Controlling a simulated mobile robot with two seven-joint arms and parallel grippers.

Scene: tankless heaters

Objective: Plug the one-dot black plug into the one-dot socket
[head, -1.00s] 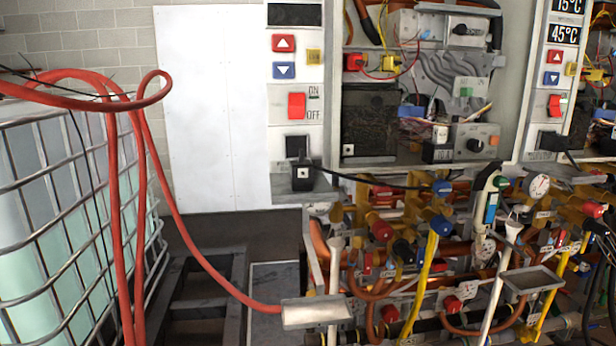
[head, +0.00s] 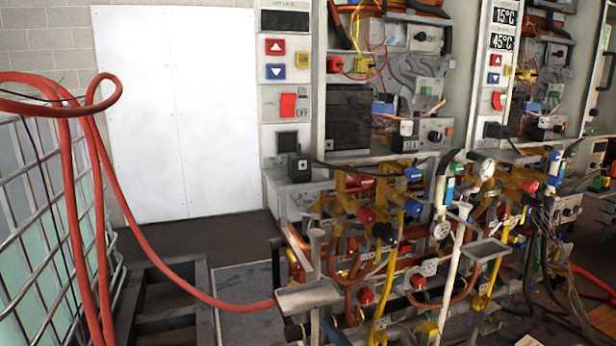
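A black plug (head: 299,168) sits on the ledge at the foot of the left heater's white control panel. A black cable runs from it to the right. A small pale mark shows on the plug, but I cannot read it as a dot count here. A black square socket (head: 288,141) is on the panel, just above the plug and below the red switch. The plug looks apart from the socket face. The dots on the socket are too small to tell. Neither of my grippers is in view.
A second heater panel (head: 497,70) stands to the right with its own dark socket (head: 496,130). Pipes, valves and a grey tray (head: 309,296) crowd the space below. A red hose (head: 150,235) crosses from the caged tank (head: 45,230) at left. Dark floor lies clear behind it.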

